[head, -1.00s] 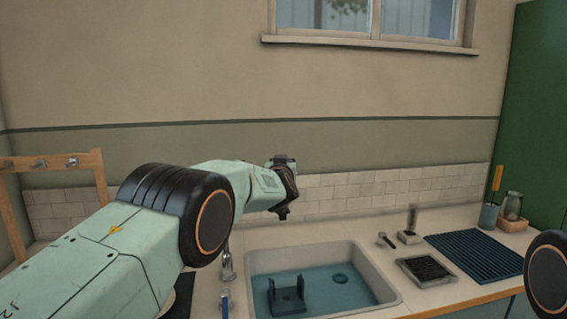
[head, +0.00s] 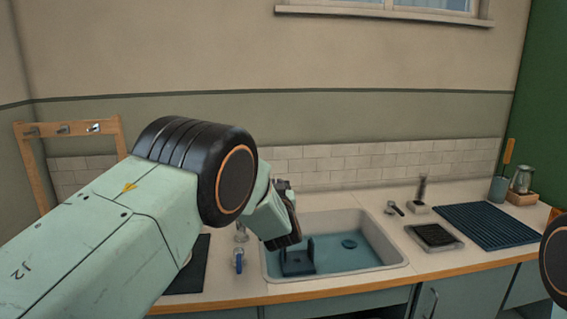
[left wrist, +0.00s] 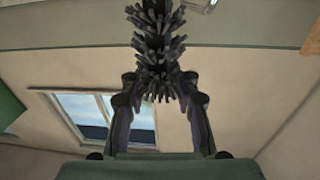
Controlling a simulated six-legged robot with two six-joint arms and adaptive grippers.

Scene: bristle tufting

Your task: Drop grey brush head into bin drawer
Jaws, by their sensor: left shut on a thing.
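My left gripper (head: 286,232) is in front of the left part of the sink, mostly seen from behind. In the left wrist view, the left gripper (left wrist: 159,98) is shut on a dark grey brush head (left wrist: 157,45) with stubby bristles all around it. The brush head extends up out of the top of that view. In the head view I cannot make it out from the dark gripper. My right gripper is out of view.
The sink (head: 392,258) holds a dark bracket-like block (head: 298,262). To its right are a black-topped tray (head: 433,237), a ribbed dark mat (head: 487,225) and a cup with an orange-handled tool (head: 499,187). A wooden rack (head: 66,129) stands at left.

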